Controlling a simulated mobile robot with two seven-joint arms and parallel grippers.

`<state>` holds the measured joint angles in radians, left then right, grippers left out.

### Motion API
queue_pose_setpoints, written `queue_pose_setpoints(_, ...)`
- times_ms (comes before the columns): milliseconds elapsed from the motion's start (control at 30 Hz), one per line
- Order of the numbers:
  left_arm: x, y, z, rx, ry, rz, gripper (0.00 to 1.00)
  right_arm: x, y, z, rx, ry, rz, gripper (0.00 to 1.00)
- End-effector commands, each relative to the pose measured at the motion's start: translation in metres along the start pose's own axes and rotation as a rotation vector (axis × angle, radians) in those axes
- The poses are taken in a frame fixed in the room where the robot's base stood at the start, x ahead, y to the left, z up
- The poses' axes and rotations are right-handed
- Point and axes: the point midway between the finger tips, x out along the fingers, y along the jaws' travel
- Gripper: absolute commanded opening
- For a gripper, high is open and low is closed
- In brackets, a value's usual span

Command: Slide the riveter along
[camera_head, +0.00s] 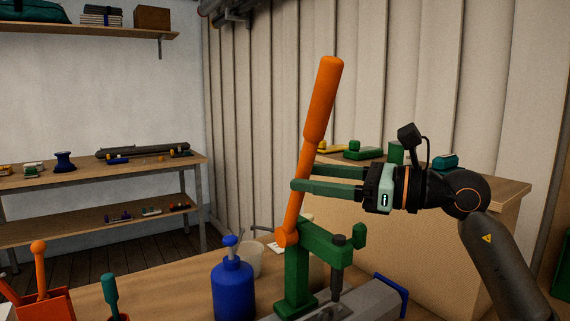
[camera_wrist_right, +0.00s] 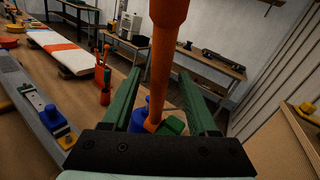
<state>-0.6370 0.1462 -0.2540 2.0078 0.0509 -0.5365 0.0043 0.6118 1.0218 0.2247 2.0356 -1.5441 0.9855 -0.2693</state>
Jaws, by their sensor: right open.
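The riveter (camera_head: 297,270) is a green press with an orange lever (camera_head: 317,110) that stands up and leans slightly right. It sits on a grey metal base (camera_head: 365,300) on the workbench. My right gripper (camera_head: 300,188) comes in from the right at the lower part of the lever. Its two green fingers are open. In the right wrist view the lever (camera_wrist_right: 165,60) rises between the open fingers (camera_wrist_right: 165,105), with visible space on both sides. Whether a finger touches it cannot be told. My left gripper is not in view.
A blue pump bottle (camera_head: 233,288) and a white cup (camera_head: 250,260) stand left of the riveter. An orange holder (camera_head: 45,305) with tools is at the lower left. A wooden box-like bench (camera_head: 440,235) stands behind my right arm. Shelves (camera_head: 100,190) line the far left wall.

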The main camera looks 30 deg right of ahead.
Motion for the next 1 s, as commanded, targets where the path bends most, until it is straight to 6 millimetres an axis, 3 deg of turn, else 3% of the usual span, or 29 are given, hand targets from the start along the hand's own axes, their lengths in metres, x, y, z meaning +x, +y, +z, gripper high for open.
queue_pose_setpoints(133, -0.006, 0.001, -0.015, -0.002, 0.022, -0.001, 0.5, 0.024, 0.0, 0.004, 0.002, -0.003, 0.002, 0.59)
queue_pose_setpoints(300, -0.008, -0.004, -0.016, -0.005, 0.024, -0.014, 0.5, 0.043, 0.0, 0.002, 0.003, -0.003, 0.001, 0.59)
queue_pose_setpoints(733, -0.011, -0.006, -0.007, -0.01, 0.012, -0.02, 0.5, 0.052, 0.0, 0.0, 0.001, -0.001, 0.0, 0.59)
queue_pose_setpoints(1000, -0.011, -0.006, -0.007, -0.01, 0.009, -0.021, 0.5, 0.052, 0.0, 0.0, 0.001, 0.0, 0.0, 0.29)
